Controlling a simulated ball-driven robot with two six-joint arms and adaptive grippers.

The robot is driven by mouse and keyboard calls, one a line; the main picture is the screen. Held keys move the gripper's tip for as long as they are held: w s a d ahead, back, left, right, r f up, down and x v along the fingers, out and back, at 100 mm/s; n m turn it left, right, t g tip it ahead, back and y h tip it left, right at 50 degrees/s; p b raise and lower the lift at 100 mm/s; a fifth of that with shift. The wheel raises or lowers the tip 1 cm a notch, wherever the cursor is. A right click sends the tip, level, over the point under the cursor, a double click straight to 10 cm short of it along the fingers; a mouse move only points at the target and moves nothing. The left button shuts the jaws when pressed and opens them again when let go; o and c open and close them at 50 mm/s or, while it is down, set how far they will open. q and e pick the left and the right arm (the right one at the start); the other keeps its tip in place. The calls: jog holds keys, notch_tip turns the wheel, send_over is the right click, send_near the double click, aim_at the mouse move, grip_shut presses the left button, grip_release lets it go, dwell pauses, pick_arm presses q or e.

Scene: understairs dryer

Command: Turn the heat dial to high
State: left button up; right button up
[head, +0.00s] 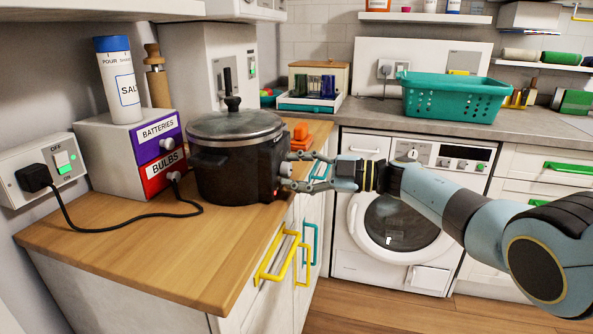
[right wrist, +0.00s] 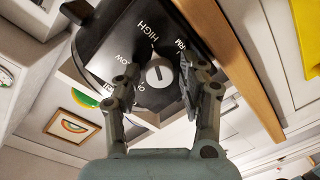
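The dark slow cooker (head: 232,165) with a glass lid stands on the wooden counter in the head view. Its heat dial (right wrist: 159,76) shows in the right wrist view as a round grey knob with a short white mark. HIGH, LOW and a partly hidden WARM are printed around it. The mark sits near the dial's upper middle; I cannot tell exactly which label it points to. My right gripper (head: 302,171) is open at the cooker's front, its fingers (right wrist: 158,70) on either side of the dial with small gaps. My left gripper is out of view.
Left of the cooker stand a drawer box (head: 135,150), a salt container (head: 119,85) and a socket with a black cable (head: 75,220). A yellow handle (head: 275,262) sticks out below the counter edge. A washing machine (head: 400,205) stands behind my right arm.

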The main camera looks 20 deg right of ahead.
jog(key=shift+o, duration=0.6)
jog(key=v, duration=1.2)
jog(key=s+f+m+t+h, duration=0.1)
jog(key=s+f+m+h, duration=0.3)
jog(key=s+f, duration=0.6)
jog(key=s+f+m+t+h, duration=0.1)
jog(key=s+f+m+h, duration=0.2)
jog(key=s+f+m, duration=0.7)
jog(key=s+f+m+t+h, duration=0.1)
jog(key=s+f+m+h, duration=0.3)
jog(key=f, duration=1.1)
jog(key=s+f+m+g+h, duration=0.1)
jog(key=s+f+g, duration=0.3)
jog(key=s, duration=0.7)
jog(key=s+d+f+m+g+h, duration=0.1)
jog(key=s+f+g+h, duration=0.1)
jog(key=s+f, duration=0.4)
jog(key=s+f+m+g+h, duration=0.1)
jog(key=s+f+g, duration=0.4)
jog(key=s, duration=1.1)
jog(key=shift+d+f+g, duration=0.15)
jog(key=shift+f+g, duration=0.15)
jog(key=shift+f, duration=0.2)
